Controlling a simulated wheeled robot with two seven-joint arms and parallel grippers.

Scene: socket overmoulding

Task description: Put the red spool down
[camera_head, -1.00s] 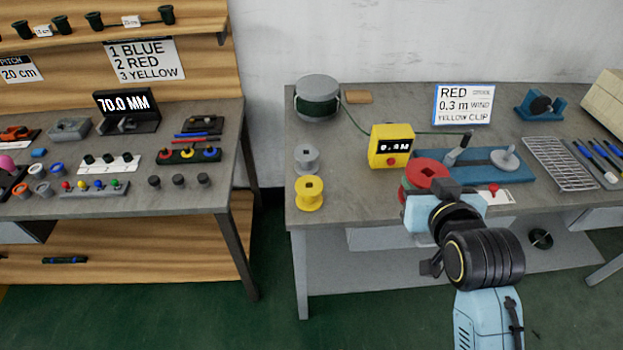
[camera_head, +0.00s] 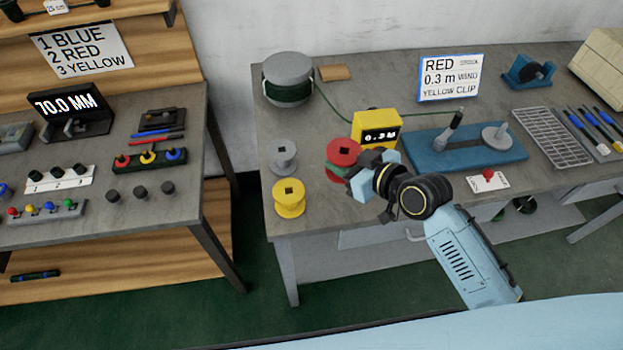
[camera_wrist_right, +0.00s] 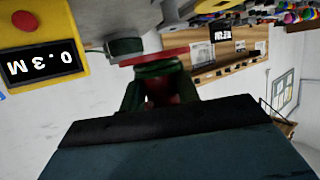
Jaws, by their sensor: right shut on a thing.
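The red spool (camera_head: 343,151), with green cable wound on it, is at the near side of the right-hand bench, just in front of the yellow counter box. My right gripper (camera_head: 358,172) is shut on the spool; the fingers are largely hidden in the head view. In the right wrist view the spool (camera_wrist_right: 160,58) shows its red flange and green winding beyond the gripper body. I cannot tell whether its underside touches the bench. My left gripper is not in view.
A yellow spool (camera_head: 289,198) and a grey spool (camera_head: 283,157) stand to the left. The yellow counter box (camera_head: 377,129) reads 0.3 M, close behind. A blue winding fixture (camera_head: 468,148) lies to the right. A large green cable reel (camera_head: 288,78) stands at the back left.

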